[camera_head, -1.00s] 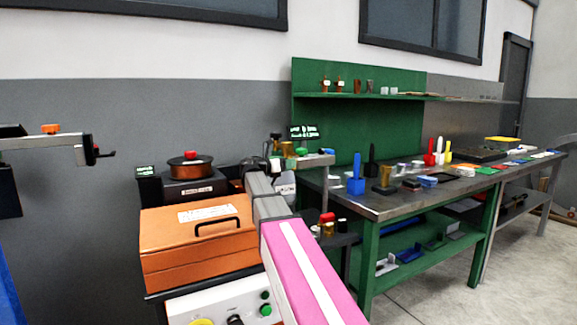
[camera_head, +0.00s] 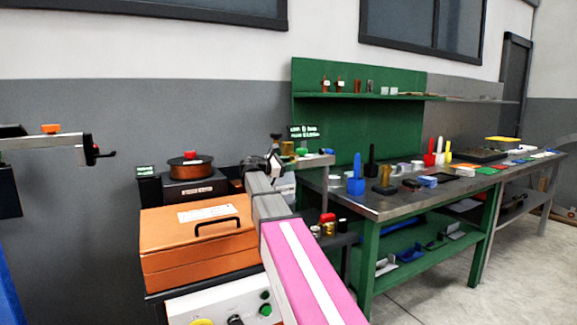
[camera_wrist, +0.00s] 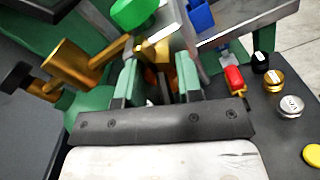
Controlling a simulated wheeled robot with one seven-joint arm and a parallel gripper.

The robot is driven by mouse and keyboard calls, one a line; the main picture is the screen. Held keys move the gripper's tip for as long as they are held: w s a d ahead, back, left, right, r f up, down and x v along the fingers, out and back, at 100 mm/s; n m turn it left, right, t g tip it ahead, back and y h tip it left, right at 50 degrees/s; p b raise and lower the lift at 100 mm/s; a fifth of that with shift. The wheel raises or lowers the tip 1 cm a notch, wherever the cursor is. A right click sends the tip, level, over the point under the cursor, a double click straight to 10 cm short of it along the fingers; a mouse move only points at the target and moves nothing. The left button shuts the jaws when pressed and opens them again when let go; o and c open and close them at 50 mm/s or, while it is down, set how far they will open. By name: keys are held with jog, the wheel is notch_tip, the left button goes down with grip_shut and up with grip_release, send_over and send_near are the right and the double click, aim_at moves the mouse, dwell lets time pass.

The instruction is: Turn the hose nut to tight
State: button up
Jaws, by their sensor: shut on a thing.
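In the wrist view my gripper (camera_wrist: 158,66) has two green fingers, one on each side of a brass-orange piece that I take to be the hose nut (camera_wrist: 152,76). The gripper is shut on it. The fingers and the dark palm bar hide much of the nut, and I cannot read any tight mark. A brass fitting (camera_wrist: 72,66) stands to the left of the fingers. In the head view my arm hides the nut, and my gripper's end is by the small fixture at the back; its fingers cannot be made out there.
A green knob (camera_wrist: 135,12) and a blue block (camera_wrist: 200,15) are close beyond the fingers. A red-topped part (camera_wrist: 234,80) and round caps lie to the right. In the head view an orange box (camera_head: 197,240) stands left of my arm and a green workbench (camera_head: 400,210) right.

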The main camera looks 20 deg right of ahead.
dwell(0.4)
jog(key=o, duration=0.9)
jog(key=a, duration=0.3)
jog(key=s+a, duration=0.1)
jog(key=a, duration=0.3)
jog(key=s+a, duration=0.1)
jog(key=a, duration=0.2)
jog(key=shift+a, duration=0.35)
jog(key=shift+s, duration=0.15)
